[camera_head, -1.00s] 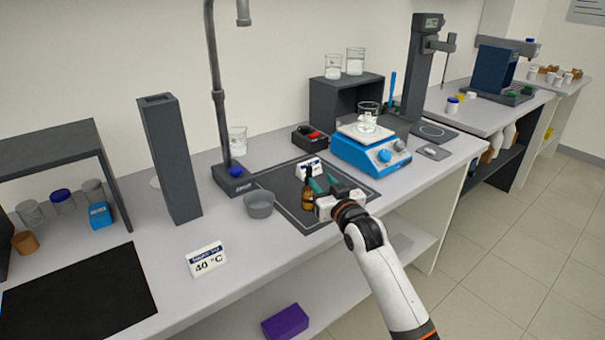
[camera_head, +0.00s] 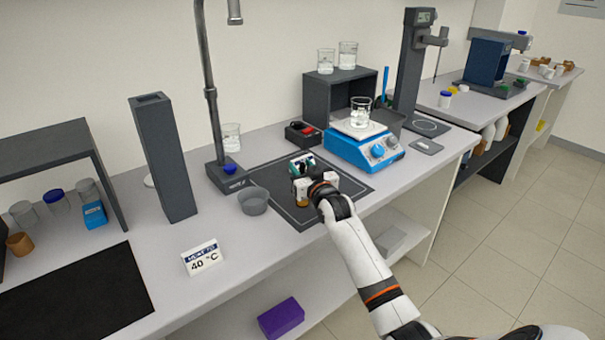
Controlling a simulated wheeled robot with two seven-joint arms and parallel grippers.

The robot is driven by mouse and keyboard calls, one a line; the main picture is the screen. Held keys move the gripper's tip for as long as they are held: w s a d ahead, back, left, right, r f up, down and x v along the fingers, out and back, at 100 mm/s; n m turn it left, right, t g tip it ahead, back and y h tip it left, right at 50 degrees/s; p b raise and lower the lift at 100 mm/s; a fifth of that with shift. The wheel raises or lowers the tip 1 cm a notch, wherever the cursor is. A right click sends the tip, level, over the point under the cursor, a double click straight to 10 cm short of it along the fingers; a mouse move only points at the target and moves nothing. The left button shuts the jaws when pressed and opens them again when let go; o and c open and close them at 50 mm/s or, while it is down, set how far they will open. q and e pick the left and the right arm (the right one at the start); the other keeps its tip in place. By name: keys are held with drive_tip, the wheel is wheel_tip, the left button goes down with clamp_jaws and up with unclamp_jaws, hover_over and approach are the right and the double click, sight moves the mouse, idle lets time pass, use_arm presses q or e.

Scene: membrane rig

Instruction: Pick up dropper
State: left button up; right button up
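A small amber dropper bottle (camera_head: 301,194) stands on the dark mat (camera_head: 270,185) in the middle of the bench. Only its brown lower part shows; its top, where the dropper sits, is hidden behind my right gripper. My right gripper (camera_head: 302,172) is over the mat, at the bottle's upper part, with its arm coming in from the lower right. Its fingers are small and partly hidden by its own body, so whether they are open, or touch the dropper, is unclear. My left gripper is not in view.
A grey bowl (camera_head: 253,201) and a stand (camera_head: 228,175) are left of the bottle. A blue hot plate (camera_head: 362,150) with a beaker (camera_head: 360,112) stands behind right. A small red-and-black device (camera_head: 299,134) is behind the mat. The bench front near the temperature sign (camera_head: 202,258) is mostly clear.

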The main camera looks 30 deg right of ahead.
drive_tip(key=c, duration=0.6)
wheel_tip(320, 180, up, 10)
idle(0.4)
